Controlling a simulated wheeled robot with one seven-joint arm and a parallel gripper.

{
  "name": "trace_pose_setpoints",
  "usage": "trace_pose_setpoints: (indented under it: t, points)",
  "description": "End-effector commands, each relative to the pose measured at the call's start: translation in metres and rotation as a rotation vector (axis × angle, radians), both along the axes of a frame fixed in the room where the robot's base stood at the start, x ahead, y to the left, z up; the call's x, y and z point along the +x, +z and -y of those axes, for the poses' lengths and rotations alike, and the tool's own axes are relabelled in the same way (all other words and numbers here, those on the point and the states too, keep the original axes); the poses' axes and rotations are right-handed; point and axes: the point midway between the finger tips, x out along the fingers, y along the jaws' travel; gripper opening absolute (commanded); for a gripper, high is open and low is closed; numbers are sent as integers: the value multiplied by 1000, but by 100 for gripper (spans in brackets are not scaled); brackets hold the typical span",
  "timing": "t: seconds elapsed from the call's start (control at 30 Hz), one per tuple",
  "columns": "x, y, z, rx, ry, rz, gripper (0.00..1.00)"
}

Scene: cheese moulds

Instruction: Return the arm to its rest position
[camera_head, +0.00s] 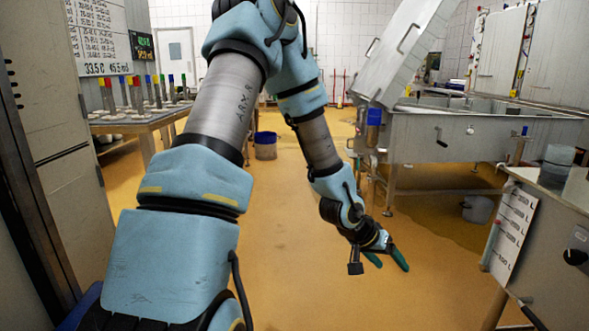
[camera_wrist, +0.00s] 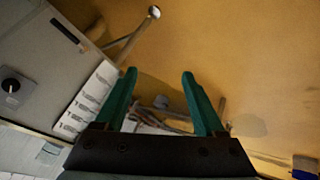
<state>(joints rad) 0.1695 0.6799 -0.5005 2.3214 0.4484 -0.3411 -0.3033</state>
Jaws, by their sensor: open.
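My gripper (camera_head: 386,258) hangs at the end of my bent arm in the head view, over open floor and pointing down to the right. Its two green fingers stand apart in the wrist view (camera_wrist: 160,90). Nothing is held between them. The gripper is left of the metal bench (camera_head: 560,205) and apart from it. My arm rises from the lower left, bends near the top of the head view and comes down again in the middle.
A steel vat (camera_head: 480,137) stands at the back right, a table (camera_head: 135,122) with several coloured-topped items at the left. The yellow floor (camera_head: 300,250) is clear around the gripper.

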Motion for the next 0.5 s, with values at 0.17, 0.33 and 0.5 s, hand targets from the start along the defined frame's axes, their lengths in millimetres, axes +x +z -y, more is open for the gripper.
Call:
trace_pose_setpoints:
  t: [0.17,0.33,0.5]
  points:
    - [26,27,-128,290,174,9,71]
    - [11,60,-223,450,340,-62,71]
    - [-18,86,-278,509,463,-152,71]
